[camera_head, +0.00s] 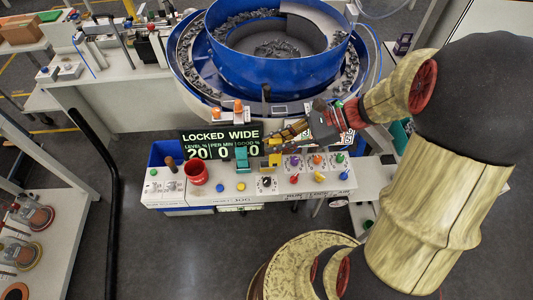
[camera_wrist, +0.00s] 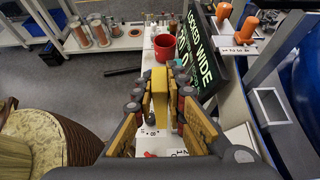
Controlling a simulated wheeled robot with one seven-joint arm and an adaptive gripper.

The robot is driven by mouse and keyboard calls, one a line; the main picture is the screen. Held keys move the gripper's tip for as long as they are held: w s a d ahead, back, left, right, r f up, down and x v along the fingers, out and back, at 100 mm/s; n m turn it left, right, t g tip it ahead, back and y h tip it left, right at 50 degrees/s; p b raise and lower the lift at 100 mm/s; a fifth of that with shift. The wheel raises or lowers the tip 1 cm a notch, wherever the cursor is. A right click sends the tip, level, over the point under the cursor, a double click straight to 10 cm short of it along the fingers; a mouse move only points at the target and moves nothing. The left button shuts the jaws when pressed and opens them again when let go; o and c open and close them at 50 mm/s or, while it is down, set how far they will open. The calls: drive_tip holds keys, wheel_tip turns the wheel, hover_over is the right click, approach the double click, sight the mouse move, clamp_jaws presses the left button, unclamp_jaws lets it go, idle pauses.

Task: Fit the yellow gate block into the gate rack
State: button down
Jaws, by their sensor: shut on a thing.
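The yellow gate block (camera_wrist: 160,95) stands upright between the two fingers of my gripper (camera_wrist: 159,103) in the wrist view, and they are shut on it. In the head view my gripper (camera_head: 287,134) reaches in from the right, and the yellow block (camera_head: 274,158) shows just below its fingertips, over the back of the white control panel (camera_head: 215,196). A teal upright piece (camera_head: 241,157) stands just left of the block. I cannot tell for sure which part is the gate rack. The block's lower end and what lies under it are hidden in the wrist view.
A red cup (camera_head: 196,173) stands on the panel's left part; it also shows in the wrist view (camera_wrist: 164,46). A display sign (camera_head: 218,142) stands behind the panel. Several coloured knobs (camera_head: 317,159) lie to the right. A blue bowl feeder (camera_head: 275,65) is behind.

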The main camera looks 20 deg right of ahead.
drive_tip(key=w+f+b, duration=0.3)
drive_tip(key=w+f, duration=0.1)
drive_tip(key=f, duration=0.4)
drive_tip(key=shift+a+f+b, duration=0.2)
drive_tip(key=shift+a+b, duration=0.1)
drive_tip(key=shift+a, duration=0.1)
drive_tip(key=shift+f, duration=0.1)
drive_tip(key=c, duration=2.1)
unclamp_jaws()
drive_tip(key=shift+w, duration=0.1)
